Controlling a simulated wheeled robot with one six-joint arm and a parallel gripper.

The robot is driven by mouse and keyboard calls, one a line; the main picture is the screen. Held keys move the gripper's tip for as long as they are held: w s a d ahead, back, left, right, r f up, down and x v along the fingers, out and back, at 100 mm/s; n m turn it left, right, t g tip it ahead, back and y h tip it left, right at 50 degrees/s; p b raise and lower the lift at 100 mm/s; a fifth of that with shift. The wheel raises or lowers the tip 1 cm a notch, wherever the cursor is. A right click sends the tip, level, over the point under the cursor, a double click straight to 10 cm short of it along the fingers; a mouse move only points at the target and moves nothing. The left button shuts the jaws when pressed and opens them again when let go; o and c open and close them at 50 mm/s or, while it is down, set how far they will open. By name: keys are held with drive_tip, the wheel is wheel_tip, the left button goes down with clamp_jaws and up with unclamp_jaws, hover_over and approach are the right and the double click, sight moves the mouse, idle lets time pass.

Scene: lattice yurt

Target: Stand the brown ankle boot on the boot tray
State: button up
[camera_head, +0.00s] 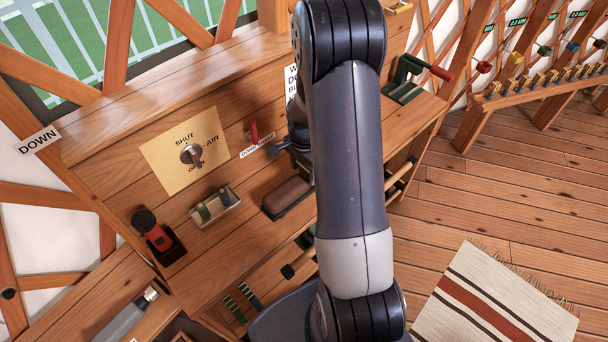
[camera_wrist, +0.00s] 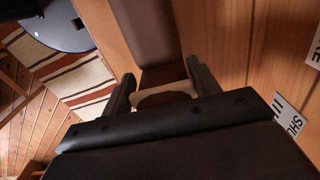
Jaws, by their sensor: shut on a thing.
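In the wrist view the two dark fingers of my gripper (camera_wrist: 160,88) stand on either side of a brown thing with a pale curved rim, and are shut on it. It looks like the collar of the brown ankle boot (camera_wrist: 162,99); the rest of its shape is hard to make out. I cannot make out the boot tray in either view.
A brown block on a dark base (camera_head: 287,195) lies on the wooden bench, beside a small holder (camera_head: 215,205) and a red-and-black item (camera_head: 152,232). A green clamp (camera_head: 408,80) stands at the bench's far right. A striped rug (camera_head: 490,300) lies on open floor.

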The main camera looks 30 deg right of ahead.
wheel_tip(320, 180, up, 10)
drive_tip(key=shift+r, duration=0.1)
idle(0.4)
